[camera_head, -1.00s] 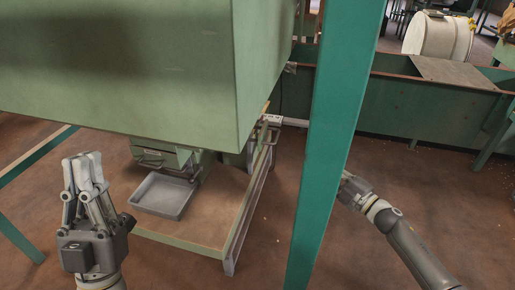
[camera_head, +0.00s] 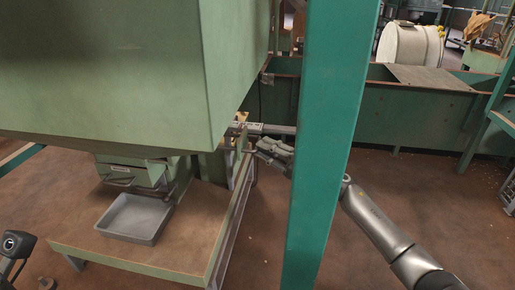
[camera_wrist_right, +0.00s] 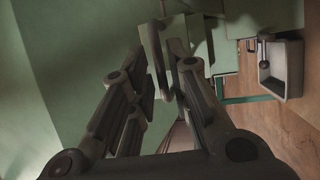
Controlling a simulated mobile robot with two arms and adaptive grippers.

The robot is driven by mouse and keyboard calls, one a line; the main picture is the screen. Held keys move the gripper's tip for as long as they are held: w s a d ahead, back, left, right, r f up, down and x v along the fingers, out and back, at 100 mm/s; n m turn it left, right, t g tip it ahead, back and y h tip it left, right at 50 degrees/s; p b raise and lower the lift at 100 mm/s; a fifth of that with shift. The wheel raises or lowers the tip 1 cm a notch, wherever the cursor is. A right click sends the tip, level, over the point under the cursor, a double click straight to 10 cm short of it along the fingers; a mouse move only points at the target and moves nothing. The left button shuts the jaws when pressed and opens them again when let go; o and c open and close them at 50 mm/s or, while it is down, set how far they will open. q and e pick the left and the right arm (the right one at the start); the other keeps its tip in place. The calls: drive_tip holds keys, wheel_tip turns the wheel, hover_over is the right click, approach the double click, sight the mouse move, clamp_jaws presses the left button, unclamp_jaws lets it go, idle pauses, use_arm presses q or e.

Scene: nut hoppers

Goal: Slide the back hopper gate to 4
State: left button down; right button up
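The green back hopper (camera_head: 110,60) fills the upper left of the head view. A pale rail with dark marks (camera_head: 262,128) sticks out to the right by its lower corner; its numbers are too small to read. My right gripper (camera_head: 262,150) is beside this rail, with the green post partly covering the arm behind it. In the right wrist view the gripper (camera_wrist_right: 165,62) is open, with a curved metal handle (camera_wrist_right: 158,55) between its fingers. I cannot tell if they touch it.
A green post (camera_head: 325,150) stands in front of my right arm. A grey tray (camera_head: 135,218) sits on the wooden-topped table (camera_head: 195,240) below the hopper. A long green trough (camera_head: 430,115) and a white drum (camera_head: 408,43) stand behind. Floor at right is mostly clear.

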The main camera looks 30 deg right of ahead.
drive_tip(key=shift+b+x, duration=0.35)
drive_tip(key=shift+x, duration=1.3)
clamp_jaws()
drive_tip(key=shift+d, duration=0.1)
